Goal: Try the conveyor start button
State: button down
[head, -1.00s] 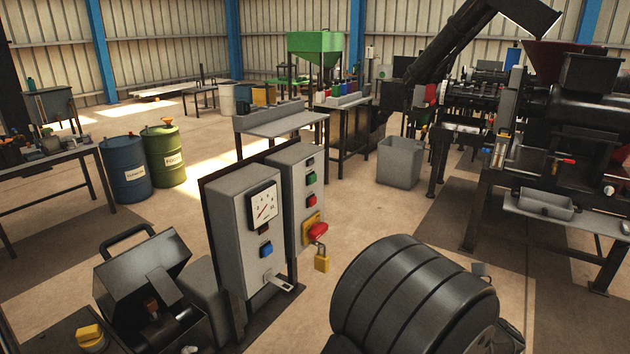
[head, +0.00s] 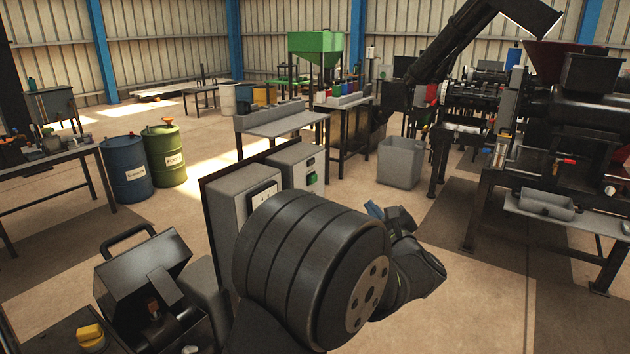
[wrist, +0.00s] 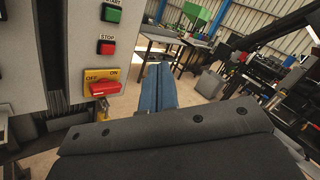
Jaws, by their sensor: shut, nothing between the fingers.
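A grey control box shows in the head view, partly hidden by my arm. In the wrist view the green start button (wrist: 112,14) is at the top edge under a partly cut-off START label. A red stop button (wrist: 106,47) sits below it, and lower still a red switch handle (wrist: 105,88) on a yellow OFF/ON plate. My gripper (wrist: 157,88), with blue fingertips, is shut and empty, to the right of the box and apart from the buttons. In the head view my gripper (head: 374,210) is partly behind my arm.
A grey bin (head: 400,163) and a workbench (head: 281,122) stand farther back. A large machine (head: 560,130) fills the right. Open floor lies between.

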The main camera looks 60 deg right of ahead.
aim_at(314, 180)
jog(key=w+d+r+n+g+h, duration=0.1)
jog(key=w+r+g, duration=0.1)
jog(key=w, duration=0.3)
jog(key=shift+w+d+h, duration=0.3)
jog(key=shift+w+d, duration=0.05)
jog(key=w, duration=0.8)
jog(key=shift+w, duration=0.4)
dwell(1.6)
jog(key=shift+w, duration=0.4)
jog(key=shift+w, duration=0.45)
dwell(0.6)
jog(key=shift+s, duration=0.85)
jog(key=shift+s, duration=0.1)
